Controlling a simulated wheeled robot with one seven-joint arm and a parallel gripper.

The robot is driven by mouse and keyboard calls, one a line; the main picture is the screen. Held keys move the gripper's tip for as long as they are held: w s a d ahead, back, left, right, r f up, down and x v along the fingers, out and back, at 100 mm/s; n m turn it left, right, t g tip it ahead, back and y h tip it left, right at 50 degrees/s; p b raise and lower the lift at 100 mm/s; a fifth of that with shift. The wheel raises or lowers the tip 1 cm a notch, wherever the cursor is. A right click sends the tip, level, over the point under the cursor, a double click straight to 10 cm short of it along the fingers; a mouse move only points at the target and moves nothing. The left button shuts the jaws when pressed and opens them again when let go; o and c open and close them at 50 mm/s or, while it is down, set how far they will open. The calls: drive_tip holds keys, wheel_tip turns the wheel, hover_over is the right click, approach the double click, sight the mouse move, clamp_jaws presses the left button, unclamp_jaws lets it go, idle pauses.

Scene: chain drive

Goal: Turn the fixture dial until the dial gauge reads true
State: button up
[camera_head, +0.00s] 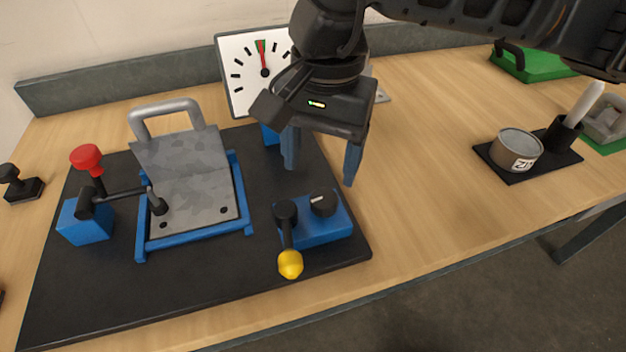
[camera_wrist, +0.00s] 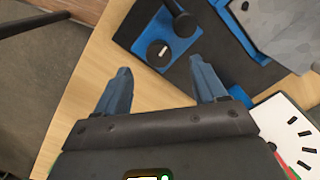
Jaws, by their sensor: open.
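The fixture dial (camera_head: 323,203) is a black knob with a white pointer line on a blue block (camera_head: 330,228); the dial also shows in the wrist view (camera_wrist: 159,52). My gripper (camera_head: 320,174) is open and empty above and behind the dial, apart from it. In the wrist view its two blue fingers (camera_wrist: 160,67) spread below the dial, with nothing between them. The dial gauge (camera_head: 246,88) is a white face with black ticks at the back, partly hidden by my gripper. Its red needle points nearly straight up, by a small green mark.
A lever with a yellow knob (camera_head: 290,264) stands close left of the dial. A grey plate in a blue frame (camera_head: 192,236) and a red-knobbed clamp (camera_head: 87,158) stand further left.

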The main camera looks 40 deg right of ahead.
sight(325, 194)
drive_tip(key=shift+w+d+h, duration=0.2)
drive_tip(key=shift+d+h, duration=0.1)
drive_tip(key=shift+d, duration=0.25)
drive_tip(key=shift+d+f, duration=0.1)
drive_tip(key=shift+f, duration=0.15)
wheel_tip(325, 194, down, 7)
drive_tip(key=shift+f+p, duration=0.15)
drive_tip(key=shift+p, duration=0.45)
drive_tip(key=shift+c, duration=0.3)
drive_tip(key=c, duration=1)
drive_tip(key=b, duration=0.3)
drive_tip(key=shift+w+f+m, duration=0.1)
drive_tip(key=shift+f+m, duration=0.2)
drive_tip(key=shift+f, duration=0.05)
drive_tip(key=shift+b, duration=0.8)
